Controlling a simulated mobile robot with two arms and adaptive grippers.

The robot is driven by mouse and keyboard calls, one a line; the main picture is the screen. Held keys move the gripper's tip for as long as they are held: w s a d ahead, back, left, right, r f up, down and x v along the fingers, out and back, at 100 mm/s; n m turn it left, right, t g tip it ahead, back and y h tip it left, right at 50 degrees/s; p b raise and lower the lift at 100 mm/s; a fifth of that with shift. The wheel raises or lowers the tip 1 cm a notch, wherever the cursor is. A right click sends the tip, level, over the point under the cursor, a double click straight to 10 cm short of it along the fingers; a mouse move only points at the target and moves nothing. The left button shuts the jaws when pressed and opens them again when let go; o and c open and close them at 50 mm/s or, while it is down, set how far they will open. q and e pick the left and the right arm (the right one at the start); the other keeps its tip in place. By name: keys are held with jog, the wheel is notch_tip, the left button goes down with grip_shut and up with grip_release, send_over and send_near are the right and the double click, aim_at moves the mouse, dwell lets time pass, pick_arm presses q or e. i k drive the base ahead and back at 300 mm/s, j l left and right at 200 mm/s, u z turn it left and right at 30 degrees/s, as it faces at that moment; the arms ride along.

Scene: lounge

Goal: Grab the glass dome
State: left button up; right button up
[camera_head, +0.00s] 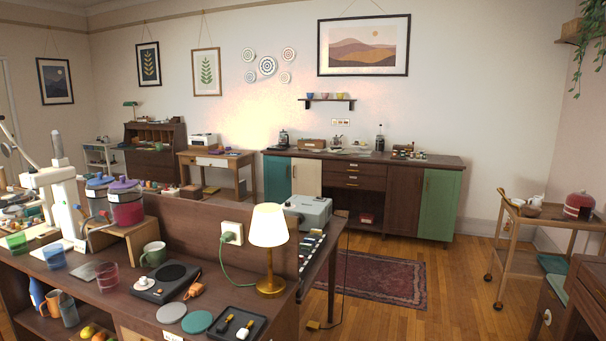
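A dark red dome-shaped thing (578,205) stands on the top of the wooden trolley (528,217) at the far right. It is the only dome shape I can make out, and I cannot tell whether it is glass. It is small in the picture, and nothing shows touching it from above. Neither of my grippers can be made out in the head view.
A long sideboard (400,166) stands along the back wall. Open floor with a red rug (372,280) lies between counter and trolley.

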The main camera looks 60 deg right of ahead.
aim_at(360, 141)
jog(key=i+l+z, duration=0.1)
jog(key=l+z, duration=0.2)
jog(key=i+l+z, duration=0.25)
jog(key=l, duration=0.25)
jog(key=l+z, duration=0.3)
jog(key=i+l+z, duration=1.2)
jog(key=i+z, duration=0.15)
jog(key=i, duration=0.15)
jog(key=i+l+z, duration=0.1)
jog(key=i+z, duration=0.25)
jog(key=i, duration=1.95)
jog(key=i+l+u, duration=0.1)
jog(key=i+u, duration=0.15)
jog(key=i, duration=0.3)
jog(key=i+l+u, duration=0.25)
jog(key=i, duration=0.3)
jog(key=i+l+u, duration=0.3)
jog(key=i, duration=0.25)
jog(key=i+l+u, duration=0.25)
jog(key=i, duration=0.25)
jog(key=l, duration=0.1)
